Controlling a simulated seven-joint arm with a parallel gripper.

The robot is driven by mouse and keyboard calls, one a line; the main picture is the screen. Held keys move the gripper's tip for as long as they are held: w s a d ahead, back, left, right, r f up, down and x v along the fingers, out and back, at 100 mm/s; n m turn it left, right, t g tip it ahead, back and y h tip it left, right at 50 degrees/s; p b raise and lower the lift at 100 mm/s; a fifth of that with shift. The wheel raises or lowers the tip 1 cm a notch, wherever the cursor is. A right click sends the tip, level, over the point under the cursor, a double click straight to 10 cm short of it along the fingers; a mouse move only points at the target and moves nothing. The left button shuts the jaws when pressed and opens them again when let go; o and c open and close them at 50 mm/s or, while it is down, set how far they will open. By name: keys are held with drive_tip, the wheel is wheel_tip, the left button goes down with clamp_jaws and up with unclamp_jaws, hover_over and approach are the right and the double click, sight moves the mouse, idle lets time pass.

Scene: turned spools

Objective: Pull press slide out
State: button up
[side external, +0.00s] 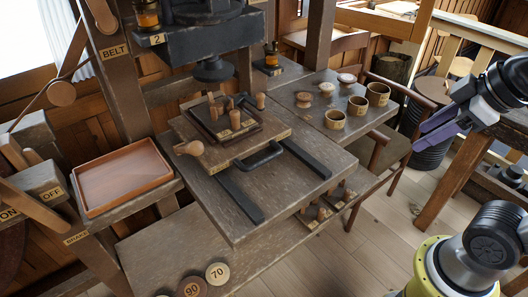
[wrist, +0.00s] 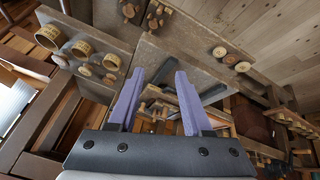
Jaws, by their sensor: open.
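The press slide (side external: 184,130) is a wooden board on the press bed, with a dark tray of small wooden pegs on top. It sits at the back end of two dark rails (side external: 240,197), and the front of the rails is bare. A black bar handle (side external: 262,157) projects from its front edge. My gripper (side external: 422,133) is at the right in the side view, well apart from the slide, with purple fingers. In the wrist view my gripper (wrist: 159,76) is open and empty. Parts of the press bed show between and beyond the fingers, and the handle is unclear there.
The press head (side external: 213,68) hangs above the slide's back. Three round cups (side external: 357,105) and spools (side external: 326,89) stand on the bench at right. A shallow orange tray (side external: 122,178) lies at left. A chair (side external: 385,150) stands between bench and gripper.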

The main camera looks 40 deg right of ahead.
drive_tip(key=w+a+r+n, duration=0.2)
drive_tip(key=w+r+n, duration=0.3)
drive_tip(key=w, duration=0.2)
drive_tip(key=n+g, duration=0.4)
drive_tip(key=n, duration=0.5)
hover_over(265, 158)
drive_tip(key=s, duration=0.3)
wheel_tip(265, 158, down, 7)
drive_tip(key=w+f, duration=0.1)
drive_tip(key=f, duration=0.7)
drive_tip(key=w+f, duration=0.1)
drive_tip(key=f, duration=0.4)
drive_tip(key=shift+w, duration=0.35)
clamp_jaws()
